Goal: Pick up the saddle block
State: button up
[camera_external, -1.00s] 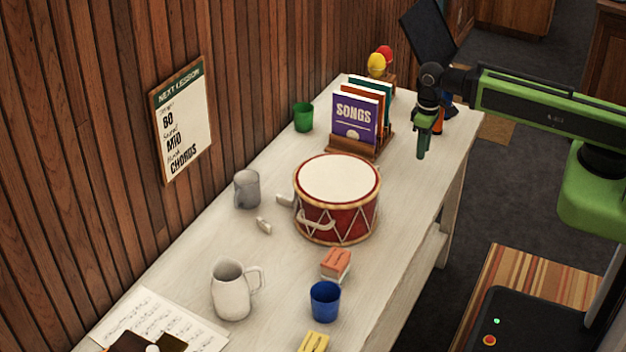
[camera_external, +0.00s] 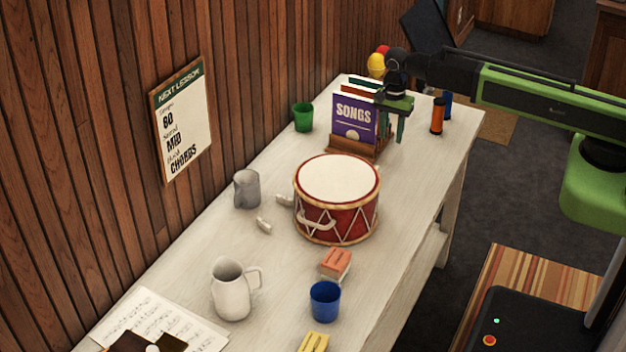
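No block here is plainly marked as the saddle block. Two small off-white pieces lie left of the drum: one, a small pale block (camera_external: 264,225), lies on bare tabletop, and another pale piece (camera_external: 285,200) lies close against the drum's left side. An orange-and-white block (camera_external: 336,262) lies in front of the drum, and a yellow block (camera_external: 313,342) is cut off by the lower edge. My gripper (camera_external: 397,132) points down by the right side of the song books, well away from these blocks. Its fingertips are too small and overlapped to tell whether they are open.
A red drum (camera_external: 338,208) stands mid-table (camera_external: 400,200). Song books (camera_external: 354,118) stand in a wooden rack behind it. A grey mug (camera_external: 246,189), white pitcher (camera_external: 232,290), blue cup (camera_external: 325,301), green cup (camera_external: 303,117) and orange bottle (camera_external: 437,116) stand around. The wall borders the left side.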

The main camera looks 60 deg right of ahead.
jog(key=w+r+m+p, duration=0.1)
jog(key=w+r+p, duration=0.15)
jog(key=w, duration=0.25)
jog(key=f+b, duration=0.7)
jog(key=b, duration=0.1)
jog(key=f+b, duration=0.4)
jog(key=shift+s+a+f+b, duration=0.35)
jog(key=shift+b, duration=0.05)
jog(key=shift+r, duration=0.1)
notch_tip(320, 180, down, 5)
jog(key=b, duration=0.5)
jog(key=shift+d+f, duration=0.15)
jog(key=shift+f, duration=0.05)
jog(key=shift+r, duration=0.2)
jog(key=shift+c, duration=0.3)
grip_shut()
